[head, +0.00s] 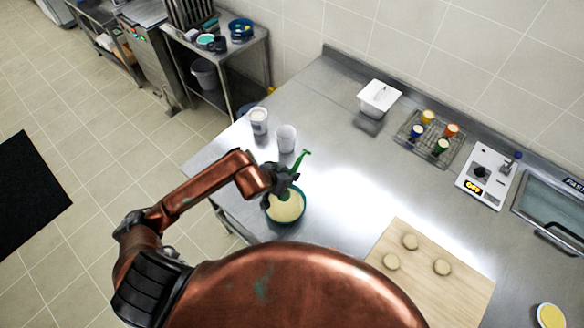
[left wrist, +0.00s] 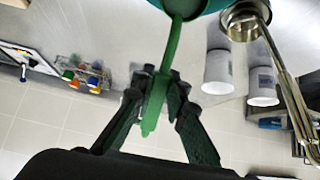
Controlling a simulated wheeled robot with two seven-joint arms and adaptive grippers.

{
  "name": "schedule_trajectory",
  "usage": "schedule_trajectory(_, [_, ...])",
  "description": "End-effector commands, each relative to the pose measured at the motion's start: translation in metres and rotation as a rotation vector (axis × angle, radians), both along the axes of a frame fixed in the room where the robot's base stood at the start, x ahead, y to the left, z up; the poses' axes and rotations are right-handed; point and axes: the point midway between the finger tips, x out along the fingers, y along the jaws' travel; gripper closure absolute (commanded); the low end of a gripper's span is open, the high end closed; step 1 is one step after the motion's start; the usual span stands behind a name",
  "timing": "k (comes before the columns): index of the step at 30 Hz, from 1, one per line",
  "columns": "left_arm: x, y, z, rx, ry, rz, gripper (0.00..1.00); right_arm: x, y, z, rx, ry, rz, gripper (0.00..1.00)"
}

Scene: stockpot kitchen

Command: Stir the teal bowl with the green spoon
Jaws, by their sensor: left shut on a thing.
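The teal bowl (head: 287,208) stands on the steel counter near its front left and holds a pale yellow content. My left gripper (head: 282,178) is above the bowl's back rim, shut on the green spoon (head: 301,160). The spoon is tilted, its handle end sticking up past the fingers. In the left wrist view the spoon (left wrist: 174,60) runs between the fingertips (left wrist: 160,82) toward the teal bowl (left wrist: 217,6) at the top edge. The gripper hides the spoon's lower part in the head view, so I cannot tell how deep it sits. My right gripper is not in view.
Two white cups (head: 286,138) (head: 258,121) stand behind the bowl. A wooden board (head: 432,275) with dough rounds lies right. A wire rack (head: 431,138) holds small colored cups. The mid-counter is clear.

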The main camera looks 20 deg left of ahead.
Motion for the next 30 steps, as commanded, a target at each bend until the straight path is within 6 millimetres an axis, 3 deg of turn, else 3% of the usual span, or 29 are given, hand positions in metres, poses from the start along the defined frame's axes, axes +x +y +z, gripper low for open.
schedule_trajectory(4, [-0.001,0.0,-0.002,0.001,0.001,0.001,1.0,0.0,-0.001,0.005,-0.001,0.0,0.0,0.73])
schedule_trajectory(17, [-0.001,0.0,-0.031,0.0,0.001,0.001,1.0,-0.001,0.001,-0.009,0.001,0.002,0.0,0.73])
schedule_trajectory(30, [0.0,0.0,-0.071,0.003,-0.001,0.0,1.0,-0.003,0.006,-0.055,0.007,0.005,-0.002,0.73])
